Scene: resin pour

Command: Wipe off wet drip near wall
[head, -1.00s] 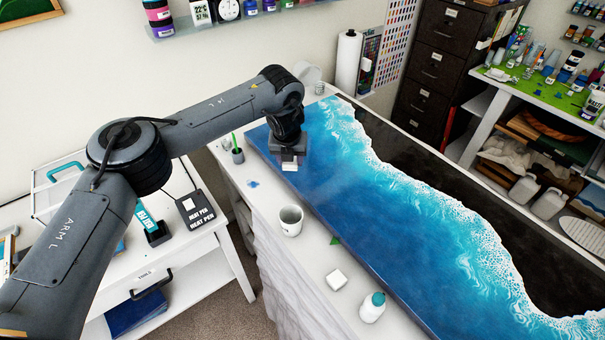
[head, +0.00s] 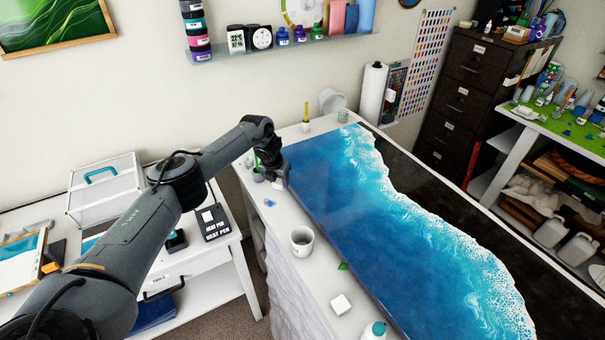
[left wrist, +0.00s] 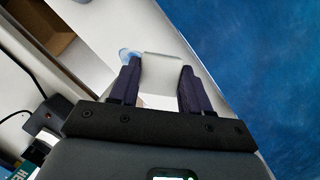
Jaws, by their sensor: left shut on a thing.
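My left gripper (head: 281,184) is shut on a white block-like wiping pad, low over the white worktop beside the left edge of the blue resin panel (head: 345,215). In the left wrist view the pad (left wrist: 162,74) sits between the two dark fingers. A small blue patch (left wrist: 128,55) shows on the white surface just left of the pad, by the left fingertip. A blue wet-looking spot (head: 269,203) lies on the worktop nearer the camera than the gripper. Whether these are the same spot I cannot tell. The worktop under the pad is hidden. My right gripper is out of view.
A small grey cup with a green stick (head: 257,175) stands close beside the gripper. A paper towel roll (head: 372,92) stands at the wall.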

